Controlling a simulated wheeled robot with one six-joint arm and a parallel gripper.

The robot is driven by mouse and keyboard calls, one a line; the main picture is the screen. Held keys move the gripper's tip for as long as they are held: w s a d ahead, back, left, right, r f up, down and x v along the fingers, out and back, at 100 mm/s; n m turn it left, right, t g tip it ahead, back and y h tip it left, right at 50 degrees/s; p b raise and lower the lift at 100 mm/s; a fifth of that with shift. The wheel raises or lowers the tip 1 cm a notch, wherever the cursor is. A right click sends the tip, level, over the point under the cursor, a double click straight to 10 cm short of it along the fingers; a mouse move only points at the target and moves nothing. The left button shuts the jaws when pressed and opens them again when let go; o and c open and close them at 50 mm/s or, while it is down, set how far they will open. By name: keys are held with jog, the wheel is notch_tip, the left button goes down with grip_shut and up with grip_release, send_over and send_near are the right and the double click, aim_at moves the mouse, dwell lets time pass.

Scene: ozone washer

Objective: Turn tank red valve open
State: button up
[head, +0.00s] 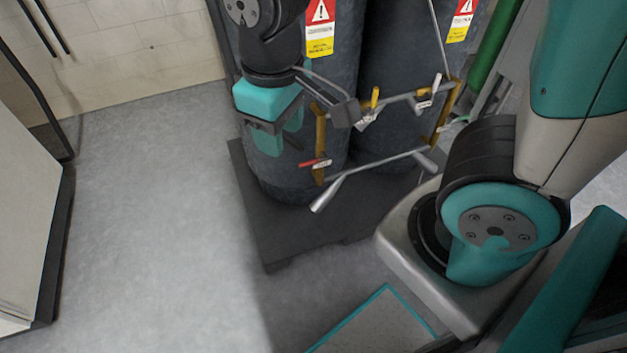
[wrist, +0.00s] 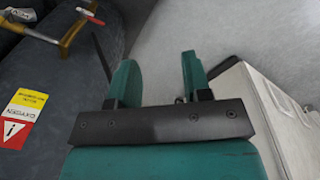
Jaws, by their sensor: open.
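The red valve handle (head: 316,163) is a small lever low on the pipe frame in front of the dark tanks, in the head view. It sits just right of and slightly below my gripper (head: 275,145), with a gap between them. My gripper points downward in front of the left tank (head: 335,90). In the wrist view the two teal fingers of my gripper (wrist: 160,80) stand apart with nothing between them.
A yellow handle (head: 375,97) and a white handle (head: 435,84) sit on the upper pipe. The tanks stand on a dark pallet (head: 290,235). A white cabinet (head: 25,200) stands at the left. The grey floor (head: 150,200) between is clear.

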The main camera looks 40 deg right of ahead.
jog(key=w+d+f+t+h+b, duration=0.1)
jog(key=w+d+f+h+b, duration=0.15)
jog(key=f+b, duration=0.45)
jog(key=w+d+f+h+b, duration=0.25)
jog(key=f+b, duration=0.25)
jog(key=f, duration=0.5)
jog(key=w+d+f+t+h+b, duration=0.1)
jog(key=w+f+h+b, duration=0.2)
jog(key=f+b, duration=0.4)
jog(key=n+t+h+b, duration=0.2)
jog(key=t+h+b, duration=0.35)
jog(key=b, duration=0.75)
send_near(308, 163)
jog(key=shift+g+h, duration=0.25)
jog(key=shift+h, duration=0.1)
jog(key=b+x, duration=0.2)
jog(key=x, duration=0.1)
jog(key=b+x, duration=0.2)
jog(key=x, duration=0.1)
jog(key=f+b+x, duration=0.1)
jog(key=b+x, duration=0.2)
jog(key=x, duration=0.1)
jog(key=shift+w+a, duration=0.15)
jog(key=shift+w, duration=0.05)
jog(key=shift+w+d, duration=0.25)
jog(key=shift+d, duration=0.2)
grip_shut()
